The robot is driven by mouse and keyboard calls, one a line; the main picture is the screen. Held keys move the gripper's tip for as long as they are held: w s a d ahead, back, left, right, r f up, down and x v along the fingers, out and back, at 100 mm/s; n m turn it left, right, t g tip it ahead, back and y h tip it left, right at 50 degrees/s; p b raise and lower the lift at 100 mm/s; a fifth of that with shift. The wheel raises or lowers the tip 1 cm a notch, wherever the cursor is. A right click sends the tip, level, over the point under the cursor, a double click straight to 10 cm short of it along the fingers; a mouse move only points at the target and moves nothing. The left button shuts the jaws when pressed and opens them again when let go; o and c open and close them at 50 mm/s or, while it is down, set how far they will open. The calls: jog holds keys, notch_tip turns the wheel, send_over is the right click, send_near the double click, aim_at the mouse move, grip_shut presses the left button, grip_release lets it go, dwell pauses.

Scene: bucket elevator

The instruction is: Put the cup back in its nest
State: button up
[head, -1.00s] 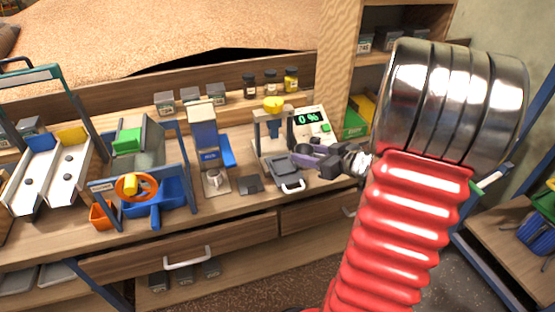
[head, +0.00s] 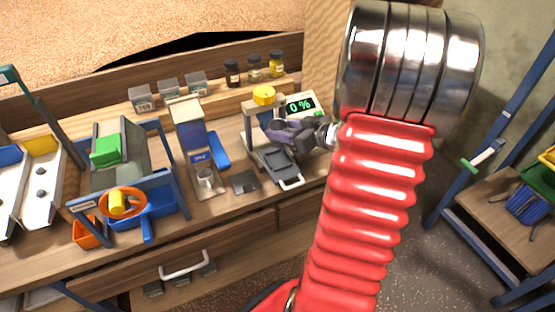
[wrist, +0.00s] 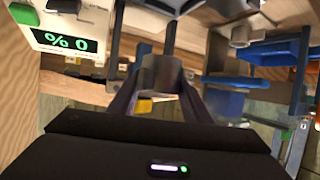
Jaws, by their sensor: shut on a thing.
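My gripper (head: 272,131) is in front of the meter with the "0 %" display, above a dark grey tray (head: 281,166) with a pale handle. In the wrist view its two dark fingers (wrist: 160,90) are shut on a grey metal cup (wrist: 161,72). The cup is hardly visible in the head view, hidden by the fingers. Another small metal cup (head: 206,177) stands under a blue and white column. I cannot tell for sure which part is the nest.
The display (head: 301,106) and the yellow knob (head: 263,95) are close behind my gripper. Jars (head: 254,68) and grey boxes (head: 168,90) line the back shelf. A blue frame with an orange ring (head: 122,201) stands to the left. A dark square block (head: 245,181) lies beside the tray.

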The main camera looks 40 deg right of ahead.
jog(key=shift+f, duration=0.1)
jog(key=shift+f, duration=2.85)
jog(key=shift+f, duration=0.1)
jog(key=shift+f, duration=1.95)
jog(key=shift+f, duration=0.1)
jog(key=o, duration=1.5)
jog(key=shift+s, duration=0.1)
jog(key=v, duration=1.2)
